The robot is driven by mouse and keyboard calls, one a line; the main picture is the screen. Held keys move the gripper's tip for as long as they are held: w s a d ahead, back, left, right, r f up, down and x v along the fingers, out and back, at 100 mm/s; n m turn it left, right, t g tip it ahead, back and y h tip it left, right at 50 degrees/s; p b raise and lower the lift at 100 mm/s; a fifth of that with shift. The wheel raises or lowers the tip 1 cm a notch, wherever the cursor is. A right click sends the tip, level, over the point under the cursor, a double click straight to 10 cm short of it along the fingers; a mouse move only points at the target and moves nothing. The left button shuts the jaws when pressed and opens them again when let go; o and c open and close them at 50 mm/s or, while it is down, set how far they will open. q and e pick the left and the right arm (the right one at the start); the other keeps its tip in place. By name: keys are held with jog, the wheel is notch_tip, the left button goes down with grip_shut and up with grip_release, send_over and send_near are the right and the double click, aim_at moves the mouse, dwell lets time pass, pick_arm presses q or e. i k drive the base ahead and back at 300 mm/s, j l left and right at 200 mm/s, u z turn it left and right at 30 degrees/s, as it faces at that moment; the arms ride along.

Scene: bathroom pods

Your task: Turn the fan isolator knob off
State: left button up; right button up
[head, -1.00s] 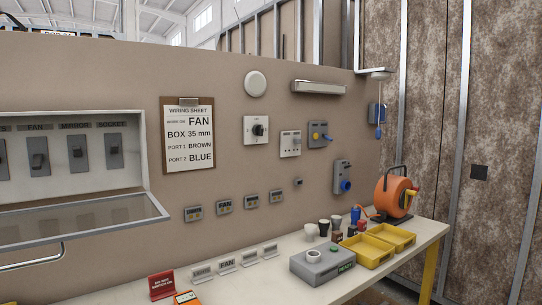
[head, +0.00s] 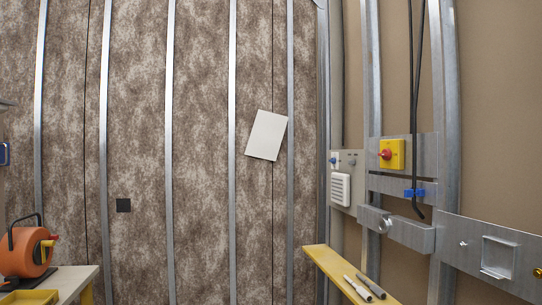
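A yellow switch box (head: 396,147) with a red rotary knob (head: 386,154) is fixed to a metal plate between the studs at the right. To its left, a grey panel (head: 348,172) carries a white louvred vent (head: 340,189) and a small blue knob (head: 333,160). Any labels and the exact knob positions are too small to read. Neither of my grippers is in view.
A yellow ledge (head: 345,272) with pen-like tools (head: 370,286) juts out below the panel. Black cables (head: 414,100) hang beside the yellow box. An orange cable reel (head: 27,250) stands on the bench at the left. An open metal box (head: 498,256) is at the right.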

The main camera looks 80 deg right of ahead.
aim_at(386, 154)
jog(key=z, duration=3.4)
jog(key=i+j+u, duration=0.3)
jog(key=j, duration=0.15)
jog(key=i+j+u, duration=0.35)
